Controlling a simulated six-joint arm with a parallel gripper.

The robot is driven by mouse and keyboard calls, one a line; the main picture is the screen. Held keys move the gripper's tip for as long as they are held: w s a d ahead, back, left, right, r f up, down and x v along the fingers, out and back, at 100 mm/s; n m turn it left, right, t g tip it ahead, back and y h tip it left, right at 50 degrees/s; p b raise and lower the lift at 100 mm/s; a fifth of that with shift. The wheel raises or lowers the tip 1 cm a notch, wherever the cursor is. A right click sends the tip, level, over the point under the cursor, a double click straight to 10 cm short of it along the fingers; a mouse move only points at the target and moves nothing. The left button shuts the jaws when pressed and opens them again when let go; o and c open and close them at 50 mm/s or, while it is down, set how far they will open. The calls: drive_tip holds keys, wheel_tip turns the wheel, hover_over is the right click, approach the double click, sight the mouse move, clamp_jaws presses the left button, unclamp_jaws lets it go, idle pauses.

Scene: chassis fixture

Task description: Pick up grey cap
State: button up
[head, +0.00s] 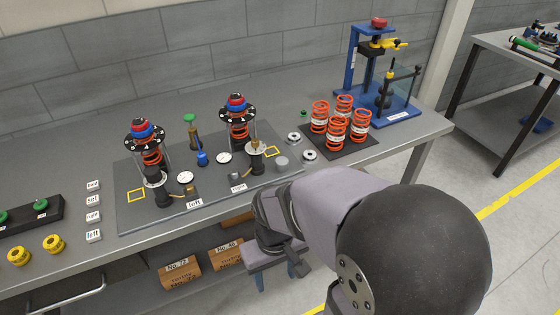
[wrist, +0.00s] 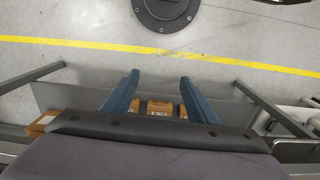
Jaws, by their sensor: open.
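A small grey cylinder, which looks like the grey cap (head: 282,163), stands on the right part of the dark fixture plate (head: 130,218), next to the yellow square outline. My gripper (head: 279,275) hangs in front of the bench, below the bench top and well apart from the cap. In the wrist view my gripper (wrist: 159,78) shows two blue fingers spread apart with nothing between them. The cap is not in the wrist view.
Two spring assemblies (head: 152,150) (head: 239,122) stand on the plate. Silver ring parts (head: 310,156) lie right of the cap, near several orange springs (head: 337,134). A blue press (head: 375,75) stands at the back right. Cardboard boxes (head: 180,272) sit under the bench.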

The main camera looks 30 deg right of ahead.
wheel_tip(320, 180, up, 2)
drive_tip(key=s+d+m+g+p, duration=0.1)
drive_tip(key=s+d+p, duration=0.1)
drive_tip(key=p, duration=0.2)
drive_tip(key=t+p, duration=0.6)
approach(282, 161)
drive_tip(key=x, duration=0.2)
drive_tip(key=shift+w+r+n, duration=0.1)
drive_tip(key=shift+w+n, duration=0.05)
drive_tip(key=shift+n, duration=0.55)
drive_tip(key=shift+w+f+g+p, duration=0.15)
drive_tip(key=shift+w+f+p, duration=0.05)
drive_tip(key=shift+f, duration=0.3)
drive_tip(key=shift+w+f+g+p, duration=0.15)
drive_tip(key=shift+w+f+p, duration=0.05)
drive_tip(key=shift+f, duration=0.35)
drive_tip(key=shift+f, duration=0.1)
